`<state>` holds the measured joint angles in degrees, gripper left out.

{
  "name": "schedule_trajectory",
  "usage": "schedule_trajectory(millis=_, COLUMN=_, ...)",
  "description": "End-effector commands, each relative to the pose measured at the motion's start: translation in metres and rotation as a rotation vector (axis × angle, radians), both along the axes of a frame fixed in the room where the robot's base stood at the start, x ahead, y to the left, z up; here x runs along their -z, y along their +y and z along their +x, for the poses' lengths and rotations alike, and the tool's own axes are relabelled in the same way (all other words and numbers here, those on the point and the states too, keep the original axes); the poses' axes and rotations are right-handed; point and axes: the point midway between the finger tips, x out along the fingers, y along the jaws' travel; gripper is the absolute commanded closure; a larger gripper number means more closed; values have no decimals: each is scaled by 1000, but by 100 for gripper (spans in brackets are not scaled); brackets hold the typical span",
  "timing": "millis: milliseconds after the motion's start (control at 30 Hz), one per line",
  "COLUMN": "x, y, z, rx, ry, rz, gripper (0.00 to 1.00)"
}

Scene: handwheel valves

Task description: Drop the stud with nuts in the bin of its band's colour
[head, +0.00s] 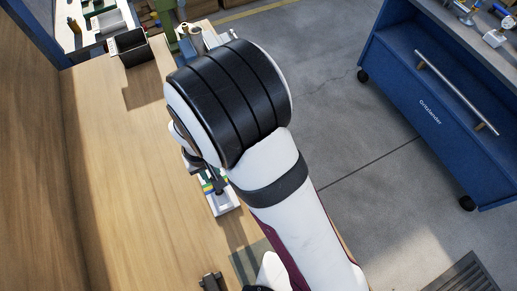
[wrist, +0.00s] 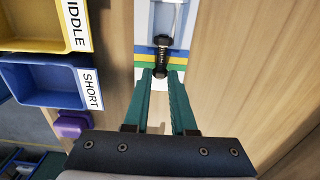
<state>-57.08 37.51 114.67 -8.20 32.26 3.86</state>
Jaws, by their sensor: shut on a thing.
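My gripper (wrist: 160,74) has teal fingers and is shut on the near end of the stud with nuts (wrist: 162,42). Dark nuts show at and just beyond the fingertips, and a thin bright rod seems to run on toward the top edge. The stud lies over a white board (wrist: 142,12) with blue, green and yellow bands; I cannot tell whether it touches. A yellow bin marked MIDDLE (wrist: 82,42) and a blue bin marked SHORT (wrist: 62,101) stand to the left in the wrist view.
A purple object (wrist: 73,125) sits below the blue bin in the wrist view. The wooden bench (head: 140,200) is mostly clear on the left. A black open box (head: 130,47) stands at its far end. A blue wheeled cabinet (head: 425,105) stands across the floor.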

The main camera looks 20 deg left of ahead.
Motion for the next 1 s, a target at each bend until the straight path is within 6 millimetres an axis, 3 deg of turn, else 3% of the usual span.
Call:
schedule_trajectory(millis=100, x=0, y=0, z=0, rx=-1, ry=-1, rz=1, gripper=100)
schedule_trajectory(millis=133, x=0, y=0, z=0, rx=-1, ry=-1, rz=1, gripper=71)
schedule_trajectory(millis=233, x=0, y=0, z=0, rx=-1, ry=-1, rz=1, gripper=55)
schedule_trajectory(millis=533, x=-2, y=0, z=0, rx=-1, ry=-1, rz=1, gripper=55)
schedule_trajectory(millis=1000, x=-55, y=1, z=0, rx=-1, ry=-2, rz=2, gripper=55)
